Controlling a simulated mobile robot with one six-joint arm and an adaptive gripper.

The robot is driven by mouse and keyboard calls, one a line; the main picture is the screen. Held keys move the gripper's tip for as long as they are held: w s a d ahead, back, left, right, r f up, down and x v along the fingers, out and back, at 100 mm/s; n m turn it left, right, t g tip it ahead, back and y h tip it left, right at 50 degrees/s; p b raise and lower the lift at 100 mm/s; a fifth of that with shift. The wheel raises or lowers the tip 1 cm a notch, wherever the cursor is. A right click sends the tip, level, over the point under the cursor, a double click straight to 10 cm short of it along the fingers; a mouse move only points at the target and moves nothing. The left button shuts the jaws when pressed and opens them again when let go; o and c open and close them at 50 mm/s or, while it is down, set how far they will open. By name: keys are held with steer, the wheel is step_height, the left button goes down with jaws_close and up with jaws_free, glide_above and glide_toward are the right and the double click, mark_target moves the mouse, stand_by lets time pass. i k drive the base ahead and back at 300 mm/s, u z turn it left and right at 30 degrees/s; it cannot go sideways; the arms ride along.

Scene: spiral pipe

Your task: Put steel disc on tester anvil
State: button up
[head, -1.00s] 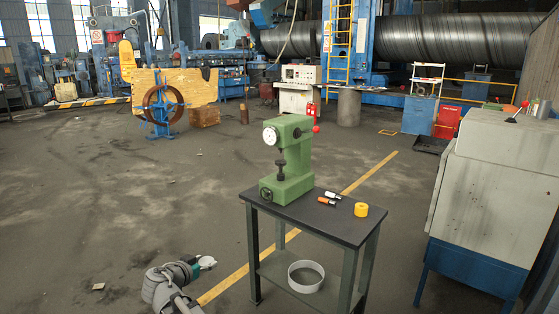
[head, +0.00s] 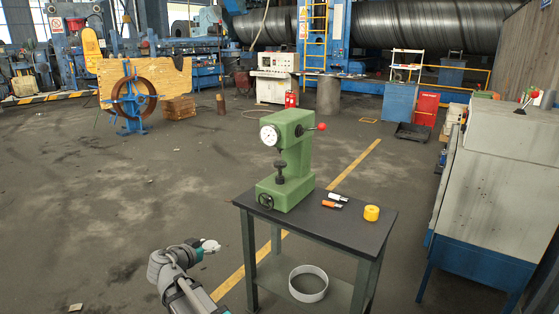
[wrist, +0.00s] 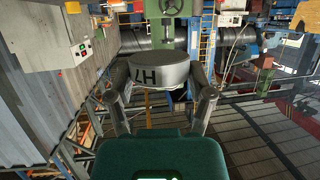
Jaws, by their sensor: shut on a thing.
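The steel disc (wrist: 157,70), a grey round piece marked "H7", is between the fingers of my gripper (wrist: 158,90) in the wrist view, which is shut on it. In the head view my gripper (head: 210,246) is low at the left of the black table, apart from it, with the disc small at its tip. The green hardness tester (head: 292,165) stands upright on the table, with a white dial and a red-knobbed lever. Its anvil (head: 281,181) is the dark round piece on the screw, below the head, and looks bare. Part of the tester's green body also shows in the wrist view (wrist: 174,8).
On the black table (head: 345,232) lie two markers (head: 334,200) and a yellow tape roll (head: 372,213). A grey cabinet (head: 497,185) stands at the right. The floor left of the table is clear.

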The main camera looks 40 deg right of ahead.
mark_target(281, 163)
steer(key=z, duration=0.45)
steer(key=i, duration=1.05)
steer(key=z, duration=0.55)
steer(key=k, duration=0.9)
steer(key=z, duration=0.15)
steer(key=i, duration=0.8)
